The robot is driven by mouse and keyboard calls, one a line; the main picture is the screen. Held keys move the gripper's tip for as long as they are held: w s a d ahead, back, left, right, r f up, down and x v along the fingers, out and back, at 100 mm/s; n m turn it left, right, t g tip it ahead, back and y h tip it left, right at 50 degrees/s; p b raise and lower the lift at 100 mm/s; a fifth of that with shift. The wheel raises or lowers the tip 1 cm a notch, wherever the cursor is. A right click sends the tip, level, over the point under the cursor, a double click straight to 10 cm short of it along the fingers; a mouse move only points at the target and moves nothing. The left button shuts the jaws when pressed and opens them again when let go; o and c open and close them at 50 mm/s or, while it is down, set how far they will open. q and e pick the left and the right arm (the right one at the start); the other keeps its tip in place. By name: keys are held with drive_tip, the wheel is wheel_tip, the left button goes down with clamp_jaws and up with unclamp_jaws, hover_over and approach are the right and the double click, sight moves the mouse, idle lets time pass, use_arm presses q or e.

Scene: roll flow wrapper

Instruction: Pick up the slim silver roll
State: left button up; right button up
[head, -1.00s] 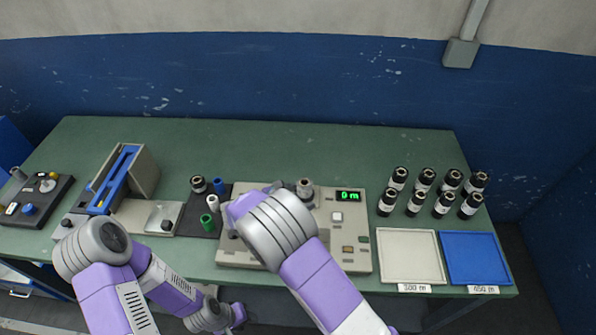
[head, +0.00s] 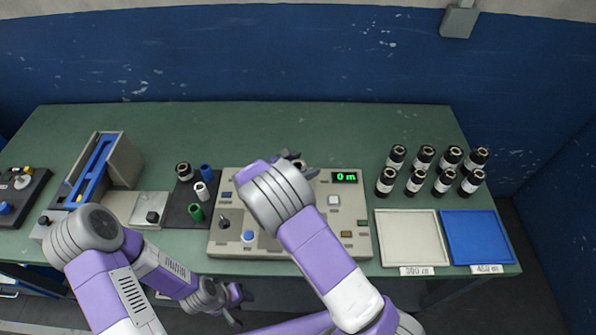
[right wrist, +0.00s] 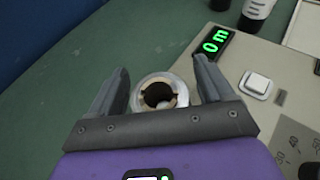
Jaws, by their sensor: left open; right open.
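The silver roll (right wrist: 160,77), a pale ring with a tan core and dark hole, stands between the two fingers of my right gripper (right wrist: 160,88) in the right wrist view. The fingers are open on either side of it, and I cannot tell whether they touch it. In the head view my right gripper (head: 296,160) is over the back of the beige control machine (head: 285,241), and my wrist and fingers hide most of the roll. My left gripper (head: 236,302) is open and empty, low in front of the table.
Several dark rolls (head: 415,182) stand at the right behind a white tray (head: 408,240) and a blue tray (head: 478,238). Small blue, white and green cores and a dark roll stand on a dark mat (head: 178,217). A blue slotted device (head: 97,172) is at the left.

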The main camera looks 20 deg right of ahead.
drive_tip(key=shift+r, duration=0.1)
drive_tip(key=c, duration=1.1)
